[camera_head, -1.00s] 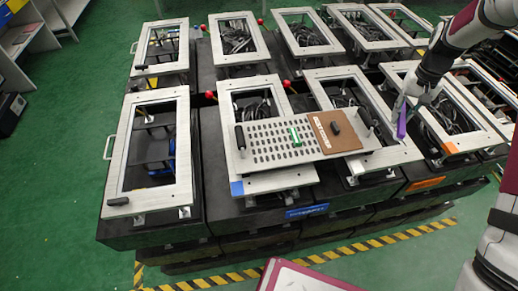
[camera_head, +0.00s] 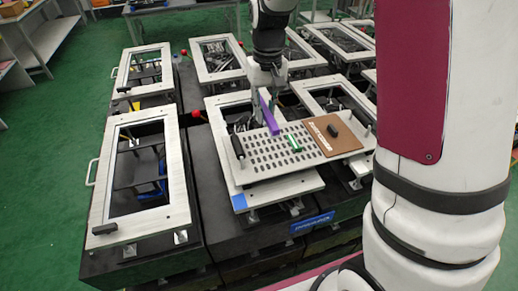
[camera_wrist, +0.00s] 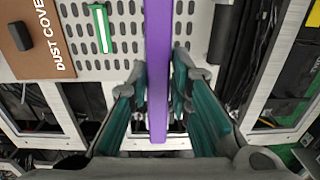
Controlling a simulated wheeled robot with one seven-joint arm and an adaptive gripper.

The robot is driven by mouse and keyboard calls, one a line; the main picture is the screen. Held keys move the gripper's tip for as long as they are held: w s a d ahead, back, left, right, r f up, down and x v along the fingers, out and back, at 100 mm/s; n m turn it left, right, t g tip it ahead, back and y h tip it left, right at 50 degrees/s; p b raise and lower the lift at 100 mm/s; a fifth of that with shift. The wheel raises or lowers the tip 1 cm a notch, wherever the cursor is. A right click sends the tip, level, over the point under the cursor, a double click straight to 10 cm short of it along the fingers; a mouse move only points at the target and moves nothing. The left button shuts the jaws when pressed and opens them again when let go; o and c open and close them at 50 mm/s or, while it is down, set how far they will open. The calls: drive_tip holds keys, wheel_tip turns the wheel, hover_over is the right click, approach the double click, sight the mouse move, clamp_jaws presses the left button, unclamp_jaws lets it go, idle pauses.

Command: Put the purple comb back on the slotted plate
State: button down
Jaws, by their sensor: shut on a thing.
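The purple comb (camera_head: 268,112) is held in my gripper (camera_head: 264,98) above the far edge of the slotted plate (camera_head: 262,165). In the wrist view the comb (camera_wrist: 158,60) runs lengthwise between the two teal-padded fingers of my gripper (camera_wrist: 158,78). The slotted plate (camera_wrist: 125,12) lies beyond and below it. I cannot tell whether the comb's lower end touches the plate. A green piece (camera_head: 293,142) sits on the plate near its middle, and it also shows in the wrist view (camera_wrist: 101,28).
A brown dust cover panel (camera_head: 335,140) with a dark knob lies on the plate's right part. A black upright handle (camera_head: 237,146) stands at its left end. Metal-framed fixtures (camera_head: 130,170) surround the plate. My arm hides the right side.

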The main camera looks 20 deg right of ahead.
drive_tip(key=shift+s+a+b, duration=0.1)
drive_tip(key=shift+s+b, duration=0.3)
drive_tip(key=shift+s, duration=0.3)
hover_over(266, 150)
wheel_tip(266, 150, down, 5)
drive_tip(key=shift+s+f+p, duration=0.1)
drive_tip(key=shift+p, duration=0.2)
drive_tip(key=shift+f, duration=2.35)
drive_tip(key=shift+f, duration=0.15)
drive_tip(key=c, duration=1.5)
unclamp_jaws()
drive_tip(key=shift+o, duration=0.2)
